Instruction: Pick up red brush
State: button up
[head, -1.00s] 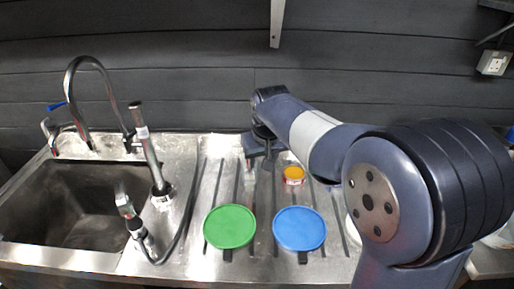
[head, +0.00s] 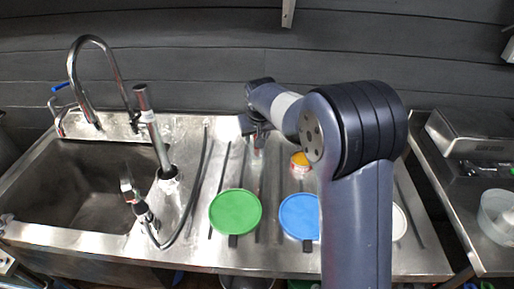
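I cannot make out a red brush clearly in the head view. My gripper (head: 257,138) is small and dark at the back of the ribbed steel drainboard (head: 222,172), pointing down. Something narrow shows just below it, too small to identify. Whether the fingers are open or shut cannot be seen. A small red and white tub with a yellow-orange top (head: 300,164) stands to the right of my gripper, partly beside my arm.
A green round lid (head: 236,212) and a blue round lid (head: 298,214) lie at the front of the drainboard. My arm covers part of the blue one. The sink (head: 80,185), tap (head: 88,75) and an upright sprayer (head: 152,130) are left. A clear tub (head: 497,213) stands right.

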jog(key=shift+x, duration=1.2)
jog(key=shift+c, duration=0.4)
grip_shut()
